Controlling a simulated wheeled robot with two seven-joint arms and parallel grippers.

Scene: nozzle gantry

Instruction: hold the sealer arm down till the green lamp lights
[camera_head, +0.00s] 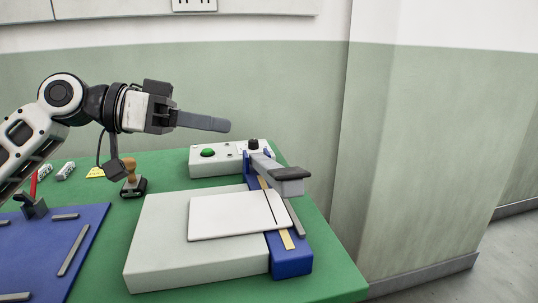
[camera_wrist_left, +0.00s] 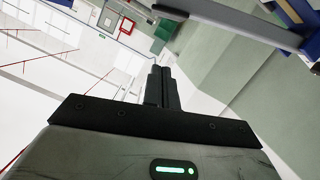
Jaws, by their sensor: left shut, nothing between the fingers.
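The sealer (camera_head: 292,262) has a blue base at the right of the green table. Its grey sealer arm (camera_head: 275,168), with a dark pad at the front end, stands raised above the base. A flat white piece (camera_head: 235,215) lies on the pale bed and reaches across the sealing strip. The green lamp (camera_head: 208,152) is a dome on a pale box behind; I see no clear glow. My left gripper (camera_head: 222,125) is shut and empty in the air, above and left of the sealer arm, apart from it. Its closed fingers also show in the left wrist view (camera_wrist_left: 161,88). My right gripper is not in view.
The pale control box (camera_head: 230,168) also carries a black knob (camera_head: 253,144). A wooden-handled stamp (camera_head: 131,185) stands left of the bed. A blue mat (camera_head: 45,265) with grey bars lies at the left. A wall stands behind the table.

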